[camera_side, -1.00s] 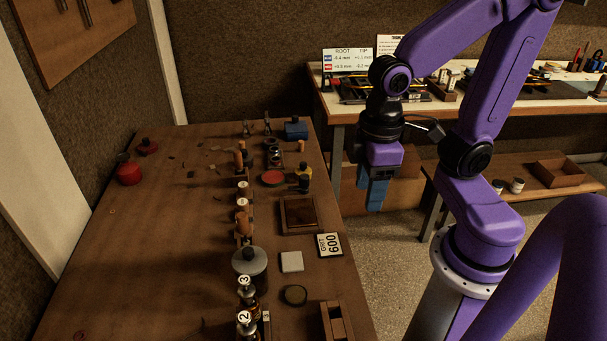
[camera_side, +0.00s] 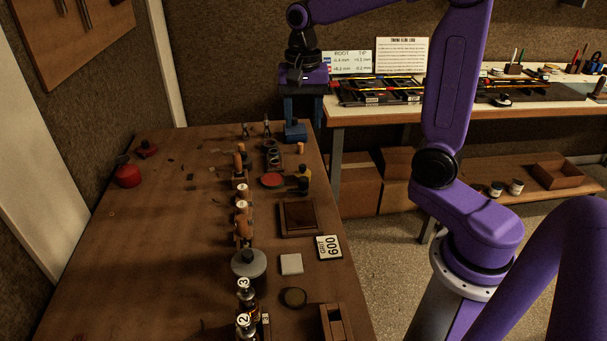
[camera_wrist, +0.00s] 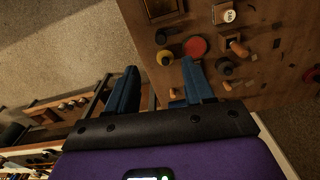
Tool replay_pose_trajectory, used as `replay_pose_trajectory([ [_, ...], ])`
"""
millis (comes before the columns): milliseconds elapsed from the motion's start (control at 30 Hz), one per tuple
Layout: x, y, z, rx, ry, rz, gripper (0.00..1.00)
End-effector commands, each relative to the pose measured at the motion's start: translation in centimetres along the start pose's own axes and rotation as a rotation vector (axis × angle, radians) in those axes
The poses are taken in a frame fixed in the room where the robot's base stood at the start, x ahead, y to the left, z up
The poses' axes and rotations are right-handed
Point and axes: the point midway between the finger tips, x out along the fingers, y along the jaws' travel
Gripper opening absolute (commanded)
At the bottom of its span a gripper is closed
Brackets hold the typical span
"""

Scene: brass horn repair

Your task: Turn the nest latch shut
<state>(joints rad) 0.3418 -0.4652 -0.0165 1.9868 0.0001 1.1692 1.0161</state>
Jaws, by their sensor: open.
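I cannot pick out the nest latch for sure in either view. My gripper (camera_side: 303,118) is at the far right corner of the brown workbench (camera_side: 150,235), its two blue fingers pointing down, spread apart with nothing between them. In the side view it is close to a small blue block (camera_side: 295,131); whether they touch is unclear. In the wrist view my gripper (camera_wrist: 159,70) is open at the bench's edge, with one finger beside the bench and one over it.
A row of wooden-handled tools (camera_side: 242,222) runs along the bench. Near it are a red disc (camera_side: 273,180), a yellow jar (camera_side: 304,172), a wooden tray (camera_side: 301,217) and a grit card (camera_side: 329,247). A second bench (camera_side: 390,115) stands behind.

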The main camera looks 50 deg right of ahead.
Motion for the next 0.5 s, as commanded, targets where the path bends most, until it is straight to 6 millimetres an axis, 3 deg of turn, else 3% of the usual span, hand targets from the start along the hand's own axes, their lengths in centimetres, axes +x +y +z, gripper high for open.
replay_pose_trajectory([
  [267, -0.2, 0.1, -1.9, 0.156, -0.001, 0.002, 0.52],
  [500, 2.5, 0.2, -1.9, 0.156, -0.004, 0.007, 0.52],
])
